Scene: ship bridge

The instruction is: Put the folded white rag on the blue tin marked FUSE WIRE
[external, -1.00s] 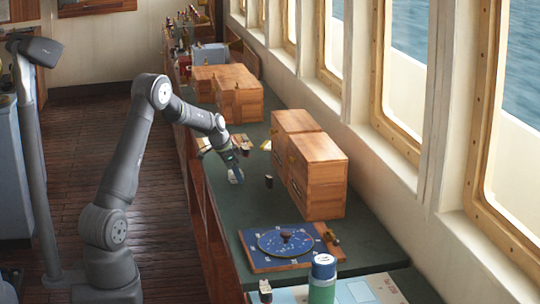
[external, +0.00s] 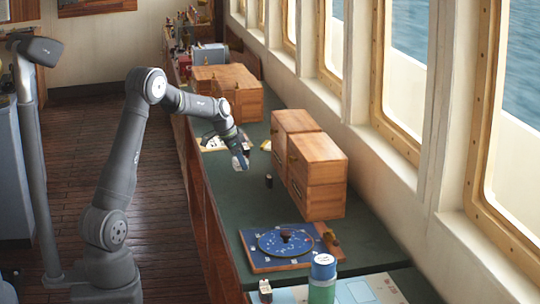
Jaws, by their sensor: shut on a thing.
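My gripper (external: 238,160) is over the green counter, left of the wooden drawer boxes, pointing down. It is shut on a small pale white-and-blue thing (external: 241,162), which looks like the folded white rag, though it is too small to be sure. It appears to be held above the counter; the exact height cannot be told. I cannot make out a blue tin marked FUSE WIRE, and no such lettering is readable.
Wooden drawer boxes (external: 318,180) stand right of my gripper, and more wooden boxes (external: 240,95) farther back. A small dark cylinder (external: 269,181) stands nearby. A blue round chart (external: 286,241) and a green-and-blue canister (external: 322,280) are in front. The green counter (external: 235,210) between is clear.

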